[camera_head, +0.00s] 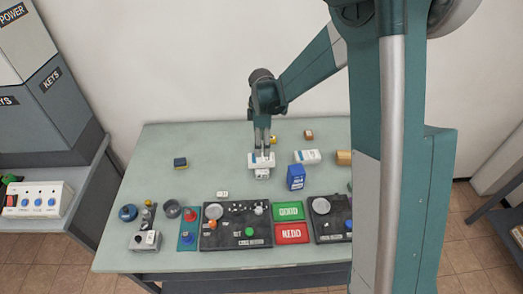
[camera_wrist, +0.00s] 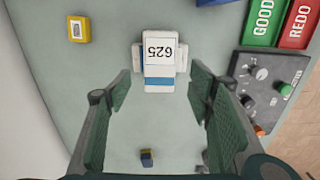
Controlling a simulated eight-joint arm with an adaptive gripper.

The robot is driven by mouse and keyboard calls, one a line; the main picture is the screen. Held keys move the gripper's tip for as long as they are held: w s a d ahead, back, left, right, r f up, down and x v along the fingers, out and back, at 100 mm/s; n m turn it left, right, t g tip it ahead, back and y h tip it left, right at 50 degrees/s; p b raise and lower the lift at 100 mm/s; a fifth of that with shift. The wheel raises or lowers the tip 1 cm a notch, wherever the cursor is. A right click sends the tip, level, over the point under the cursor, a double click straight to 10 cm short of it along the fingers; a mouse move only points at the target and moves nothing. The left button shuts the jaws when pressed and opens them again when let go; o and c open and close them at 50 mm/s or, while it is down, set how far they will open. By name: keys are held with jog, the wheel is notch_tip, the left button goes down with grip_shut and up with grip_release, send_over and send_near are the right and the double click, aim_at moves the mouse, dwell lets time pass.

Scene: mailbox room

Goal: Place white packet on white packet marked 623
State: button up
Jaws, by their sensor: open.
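A white packet (camera_wrist: 158,73) with a blue band and an upside-down number, which looks like 625 or 623, shows in the wrist view. It lies across another white packet (camera_wrist: 183,57), whose ends stick out on both sides. In the head view the crossed white packets (camera_head: 262,174) are on the table under my gripper (camera_head: 262,153). My gripper is open, and its fingers (camera_wrist: 160,82) stand apart in the wrist view with nothing held between them. The lower packet's face is mostly hidden.
Another white packet (camera_head: 307,156) and a blue box (camera_head: 296,177) are to the right. A dark blue box (camera_head: 180,163) is at the left. Black control panels (camera_head: 235,226), a green GOOD tray (camera_head: 288,211) and a red REDO tray (camera_head: 291,233) line the front. The left table is mostly clear.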

jog(key=shift+r, duration=1.6)
jog(key=shift+r, duration=0.1)
jog(key=s+d+r+m+t, duration=0.2)
jog(key=s+d+r+m, duration=0.25)
jog(key=s+r, duration=0.4)
jog(key=s+d+r+m+t, duration=0.1)
jog(key=s+d+r+m, duration=0.3)
jog(key=s+d+r, duration=0.4)
jog(key=s+d+r+m+t, duration=0.1)
jog(key=s+m, duration=0.3)
jog(key=s, duration=0.5)
jog(key=s+d+r+m+t, duration=0.2)
jog(key=s+m, duration=0.3)
jog(key=s, duration=0.3)
jog(key=shift+s+d+t, duration=0.35)
jog(key=shift+d+t, duration=0.25)
jog(key=shift+d, duration=0.15)
